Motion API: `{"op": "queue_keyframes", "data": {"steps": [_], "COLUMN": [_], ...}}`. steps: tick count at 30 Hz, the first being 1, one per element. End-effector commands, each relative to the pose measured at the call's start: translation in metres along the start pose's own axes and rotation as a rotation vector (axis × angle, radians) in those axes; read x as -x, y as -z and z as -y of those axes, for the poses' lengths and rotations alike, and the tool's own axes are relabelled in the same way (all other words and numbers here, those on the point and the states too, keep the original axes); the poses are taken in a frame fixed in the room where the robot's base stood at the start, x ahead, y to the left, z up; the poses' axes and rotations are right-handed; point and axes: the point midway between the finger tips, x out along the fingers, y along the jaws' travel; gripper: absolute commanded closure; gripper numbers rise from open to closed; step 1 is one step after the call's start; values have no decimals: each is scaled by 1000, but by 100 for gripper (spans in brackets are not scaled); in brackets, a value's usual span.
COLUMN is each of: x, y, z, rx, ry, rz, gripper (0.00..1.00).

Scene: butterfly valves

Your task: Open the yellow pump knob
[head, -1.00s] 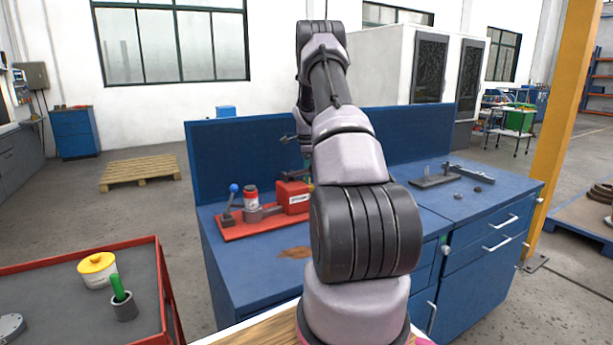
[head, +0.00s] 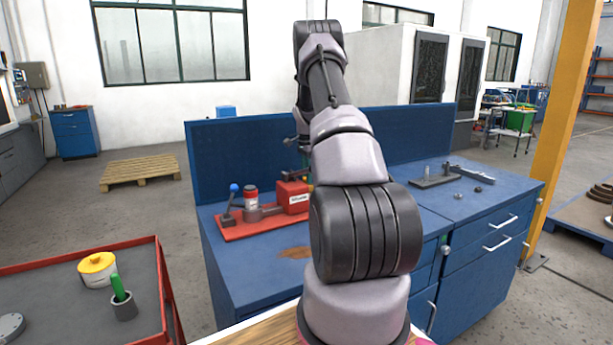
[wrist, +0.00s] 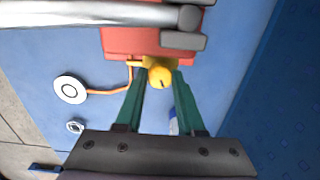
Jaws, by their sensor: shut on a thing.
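The yellow pump knob (wrist: 161,77) shows in the wrist view at the edge of a red pump body (wrist: 140,42). A small yellow lever or tab sticks out to its left. My gripper (wrist: 161,80) has its two green fingers on either side of the knob, shut on it. In the head view a red block (head: 292,196) stands on a red base plate (head: 246,229) on the blue workbench. My own arm hides the gripper and the knob there.
A grey metal bar (wrist: 95,14) crosses above the pump in the wrist view. An orange hose (wrist: 109,92) runs to a round white fitting (wrist: 70,88). The blue back panel (head: 240,155) stands behind the bench (head: 255,275). A red-rimmed cart (head: 160,280) is at left.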

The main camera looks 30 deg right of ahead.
Motion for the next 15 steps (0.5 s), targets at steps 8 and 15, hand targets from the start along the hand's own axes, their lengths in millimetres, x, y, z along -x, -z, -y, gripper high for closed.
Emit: {"op": "queue_keyframes", "data": {"steps": [8,15], "x": [1,1], "y": [1,1], "z": [1,1], "rx": [257,441], "ry": [2,2], "rz": [-2,-2], "gripper": [100,100]}}
